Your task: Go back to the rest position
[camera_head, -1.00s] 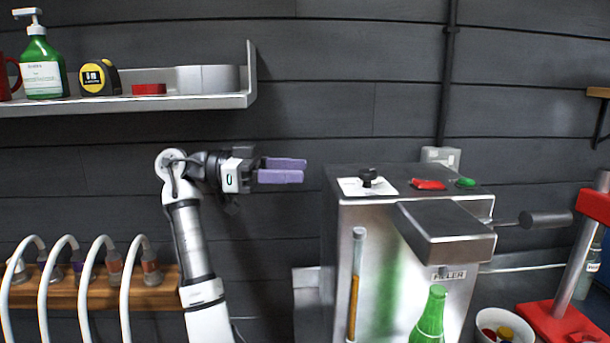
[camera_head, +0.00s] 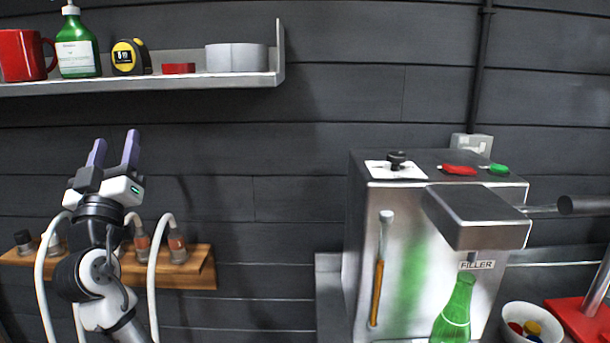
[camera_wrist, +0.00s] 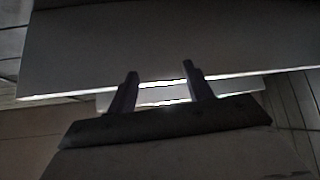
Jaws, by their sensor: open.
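My gripper (camera_head: 115,152) is at the left in the head view, below the shelf, with its two purple fingers pointing up. The fingers are apart and nothing is between them. In the wrist view my gripper (camera_wrist: 160,85) shows two dark fingers spread apart and empty, facing a large pale flat surface with bright strips of light behind the fingers.
A shelf (camera_head: 180,80) above holds a red mug (camera_head: 22,56), a green pump bottle (camera_head: 76,45), a tape measure (camera_head: 130,58) and a grey ring (camera_head: 236,58). A rack with hoses (camera_head: 195,268) is behind my arm. A filler machine (camera_head: 400,250) with a green bottle (camera_head: 455,315) stands right.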

